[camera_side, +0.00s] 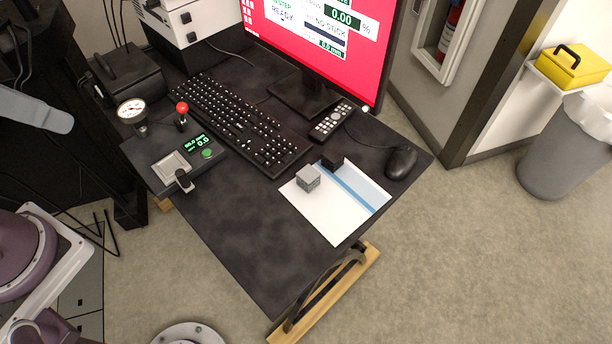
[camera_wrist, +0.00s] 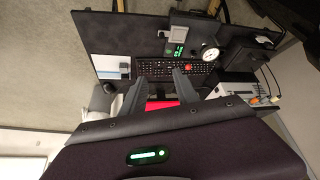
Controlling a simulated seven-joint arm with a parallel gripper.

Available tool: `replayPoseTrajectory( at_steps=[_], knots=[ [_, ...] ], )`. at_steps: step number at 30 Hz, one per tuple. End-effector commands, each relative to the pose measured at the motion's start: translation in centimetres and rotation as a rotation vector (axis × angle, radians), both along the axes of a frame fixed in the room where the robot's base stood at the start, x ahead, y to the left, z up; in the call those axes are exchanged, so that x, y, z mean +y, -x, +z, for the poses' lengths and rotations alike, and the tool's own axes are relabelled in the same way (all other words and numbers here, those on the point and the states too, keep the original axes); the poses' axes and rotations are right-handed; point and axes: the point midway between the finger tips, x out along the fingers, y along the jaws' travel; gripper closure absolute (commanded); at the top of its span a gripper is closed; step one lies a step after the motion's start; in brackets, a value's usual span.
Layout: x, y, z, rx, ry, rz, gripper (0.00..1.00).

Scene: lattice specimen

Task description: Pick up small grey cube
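The small grey cube (camera_side: 308,178) sits on a white and blue sheet (camera_side: 328,219) on the dark desk, near the sheet's upper left edge in the side view. A black block (camera_side: 332,162) lies just behind it, to the right. In the wrist view the sheet (camera_wrist: 106,68) is at upper left, and the cube is too small there to tell clearly. My gripper (camera_wrist: 161,74) shows in the wrist view with its two fingers apart and nothing between them. It is well away from the sheet. The fingers do not show in the side view.
A keyboard (camera_side: 240,122), a remote (camera_side: 331,121), a mouse (camera_side: 401,162) and a monitor (camera_side: 320,38) stand around the sheet. A device with a tray (camera_side: 174,166) and a red-knobbed lever (camera_side: 182,112) are at left. The desk's front part (camera_side: 245,230) is clear.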

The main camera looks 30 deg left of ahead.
Motion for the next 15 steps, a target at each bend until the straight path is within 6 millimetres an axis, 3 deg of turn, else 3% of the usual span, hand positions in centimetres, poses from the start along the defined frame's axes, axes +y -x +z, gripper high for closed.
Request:
replayPoseTrajectory(
  at_steps=[8,12,15],
  knots=[
    [0.0,0.0,0.0,0.0,0.0,0.0,0.64],
    [0.0,0.0,0.0,0.0,0.0,0.0,0.38],
    [0.0,0.0,0.0,0.0,0.0,0.0,0.38]
  ],
)
